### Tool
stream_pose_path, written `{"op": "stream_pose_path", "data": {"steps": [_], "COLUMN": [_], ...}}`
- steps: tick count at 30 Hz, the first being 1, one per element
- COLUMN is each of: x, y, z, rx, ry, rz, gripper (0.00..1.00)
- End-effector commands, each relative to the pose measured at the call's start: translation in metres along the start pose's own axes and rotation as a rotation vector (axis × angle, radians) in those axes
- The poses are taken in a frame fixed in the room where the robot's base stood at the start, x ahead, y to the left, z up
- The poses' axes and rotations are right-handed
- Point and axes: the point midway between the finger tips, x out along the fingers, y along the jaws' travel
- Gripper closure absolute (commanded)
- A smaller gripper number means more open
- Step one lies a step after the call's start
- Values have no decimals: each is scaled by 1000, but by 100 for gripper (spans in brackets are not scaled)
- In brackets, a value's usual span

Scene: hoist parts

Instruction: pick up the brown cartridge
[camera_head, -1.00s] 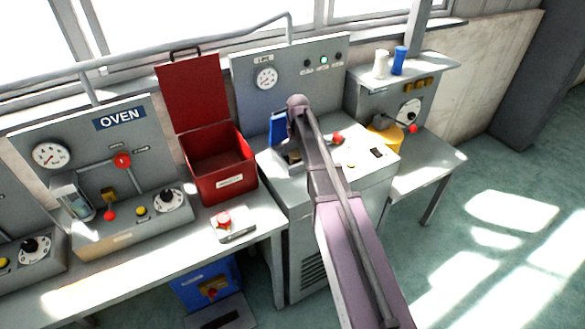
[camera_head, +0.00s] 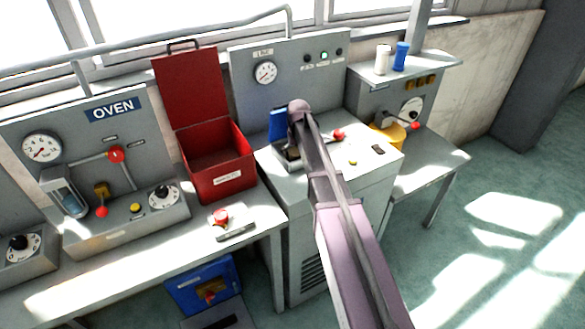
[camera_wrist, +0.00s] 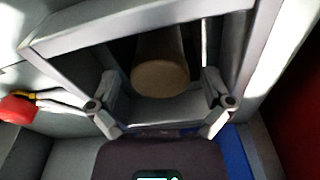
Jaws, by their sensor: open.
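The brown cartridge (camera_wrist: 160,78) shows in the wrist view as a tan-brown cylinder, round end towards me, inside a dark grey-framed opening. My gripper (camera_wrist: 160,88) is open, with one finger to each side of the cartridge's near end. I cannot tell whether either finger touches it. In the head view my arm reaches to the grey machine (camera_head: 330,190) with a dial and a green light. My gripper and the cartridge are mostly hidden there by the arm and the machine's opening.
A blue panel (camera_head: 278,124) stands beside the opening. A red knob (camera_head: 339,134) is on the machine top, right of my arm. An open red box (camera_head: 222,180) stands left of it. A blue and a white cylinder (camera_head: 382,60) stand on the right shelf.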

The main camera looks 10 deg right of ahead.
Motion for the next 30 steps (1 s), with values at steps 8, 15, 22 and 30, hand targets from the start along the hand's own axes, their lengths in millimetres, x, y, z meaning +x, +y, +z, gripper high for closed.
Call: {"op": "stream_pose_path", "data": {"steps": [8, 15, 22, 30], "x": [4, 4, 4, 4], "y": [0, 0, 0, -1], "z": [0, 0, 0, 0], "rx": [0, 0, 0, -1], "ry": [0, 0, 0, 0], "rz": [0, 0, 0, 0], "gripper": [0, 0, 6, 86]}}
